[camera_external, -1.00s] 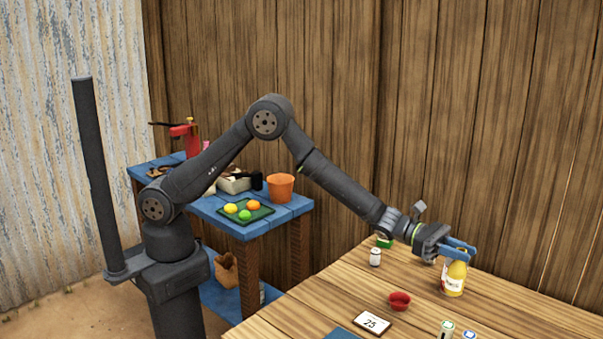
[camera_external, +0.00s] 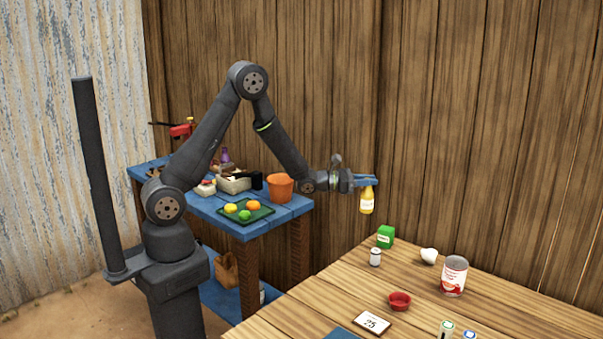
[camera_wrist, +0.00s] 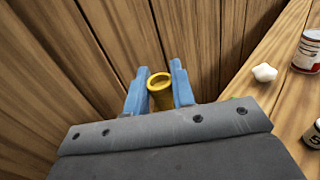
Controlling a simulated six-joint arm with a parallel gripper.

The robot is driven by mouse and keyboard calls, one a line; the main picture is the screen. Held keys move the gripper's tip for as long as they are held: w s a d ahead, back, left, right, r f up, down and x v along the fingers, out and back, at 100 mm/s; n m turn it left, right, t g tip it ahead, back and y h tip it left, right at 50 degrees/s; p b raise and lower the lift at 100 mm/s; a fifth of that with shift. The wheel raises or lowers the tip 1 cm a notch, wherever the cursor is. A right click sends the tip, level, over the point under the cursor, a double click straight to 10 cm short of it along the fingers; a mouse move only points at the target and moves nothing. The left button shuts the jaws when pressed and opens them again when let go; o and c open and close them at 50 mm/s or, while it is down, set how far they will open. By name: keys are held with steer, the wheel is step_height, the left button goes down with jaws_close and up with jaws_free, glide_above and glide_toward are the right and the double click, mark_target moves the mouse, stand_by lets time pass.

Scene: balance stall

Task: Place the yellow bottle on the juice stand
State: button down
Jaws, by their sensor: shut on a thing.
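The yellow bottle (camera_external: 367,201) hangs upright in my gripper (camera_external: 368,181), above and behind the back left corner of the wooden table. My gripper is shut on the bottle's upper part. In the wrist view, the bottle's round yellow top (camera_wrist: 160,84) shows between the blue fingers of my gripper (camera_wrist: 158,88). I cannot tell which thing in view is the juice stand.
The wooden table (camera_external: 330,290) holds a green box (camera_external: 385,236), a small white jar (camera_external: 375,257), a white lump (camera_external: 429,256), a red-and-white can (camera_external: 454,275), a red bowl (camera_external: 399,301) and a "25" card (camera_external: 372,323). A blue side table (camera_external: 260,226) carries an orange bucket (camera_external: 280,187) and a fruit tray (camera_external: 262,213).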

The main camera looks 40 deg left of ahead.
steer(key=s+a+f+n+t+y, duration=0.2)
steer(key=a+n+t+y, duration=0.4)
steer(key=a, duration=1.8)
step_height(320, 180, up, 16)
steer(key=g+y, duration=0.1)
steer(key=g, duration=0.1)
steer(key=w+a+r+y, duration=0.1)
steer(key=w+a, duration=0.2)
steer(key=a, duration=0.7)
steer(key=w+a+r+y, duration=0.1)
steer(key=w+a, duration=0.3)
steer(key=a, duration=0.6)
steer(key=s+a+n+t+y, duration=0.1)
steer(key=s+a+n+y, duration=0.1)
steer(key=a, duration=1.8)
steer(key=s+a+f+y, duration=0.1)
steer(key=s+a, duration=0.3)
steer(key=a, duration=0.4)
steer(key=s+a+f+y, duration=0.1)
steer(key=s+a, duration=0.3)
steer(key=a, duration=0.4)
step_height(320, 180, down, 18)
steer(key=shift+w+d+n, duration=0.25)
steer(key=shift+w+n, duration=0.1)
steer(key=shift+n, duration=0.05)
steer(key=shift+f, duration=0.3)
